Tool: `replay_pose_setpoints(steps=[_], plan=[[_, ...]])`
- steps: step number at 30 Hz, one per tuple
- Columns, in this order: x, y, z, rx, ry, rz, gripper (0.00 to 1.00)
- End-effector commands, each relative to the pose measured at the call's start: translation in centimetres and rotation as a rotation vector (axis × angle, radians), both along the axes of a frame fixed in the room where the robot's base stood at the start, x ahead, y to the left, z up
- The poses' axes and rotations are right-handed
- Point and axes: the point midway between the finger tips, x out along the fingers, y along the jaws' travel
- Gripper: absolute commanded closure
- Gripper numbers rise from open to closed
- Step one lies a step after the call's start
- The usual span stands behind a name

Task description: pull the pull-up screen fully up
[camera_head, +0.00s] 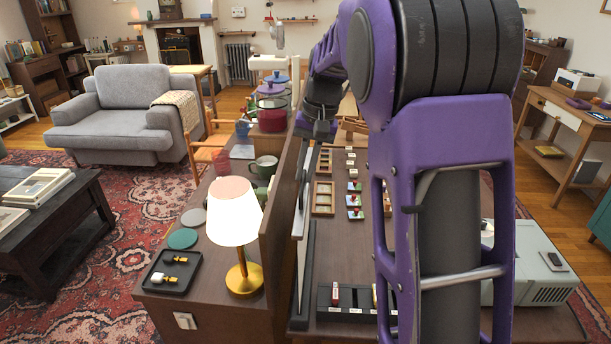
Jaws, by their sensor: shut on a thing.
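What looks like the pull-up screen (304,202) is a thin dark panel, seen nearly edge-on, standing on the long wooden table just right of a brown wooden divider. My purple and black arm reaches over the table from the right. My gripper (314,138) is at the upper end of the panel, shut on what seems to be the screen's top edge. The fingers and the grip are small and partly hidden, so the exact hold and the screen's height cannot be told.
Right of the screen are small wooden trays (323,200) and a black box (328,311). My arm hides much of the table's right side.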

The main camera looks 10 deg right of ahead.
Motion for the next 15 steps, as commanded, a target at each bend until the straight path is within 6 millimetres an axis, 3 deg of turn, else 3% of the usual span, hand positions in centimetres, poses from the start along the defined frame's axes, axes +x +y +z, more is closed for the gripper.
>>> replay_pose_setpoints(steps=[6, 7, 11, 15], plan=[[0.06, -0.03, 0.06, 0.0, -0.003, -0.001, 1.0], [0.06, -0.04, 0.05, -0.001, -0.003, -0.001, 0.84], [0.04, -0.03, 0.02, -0.001, -0.002, 0.0, 0.61], [0.03, -0.02, -0.01, 0.0, -0.001, 0.0, 0.58]])
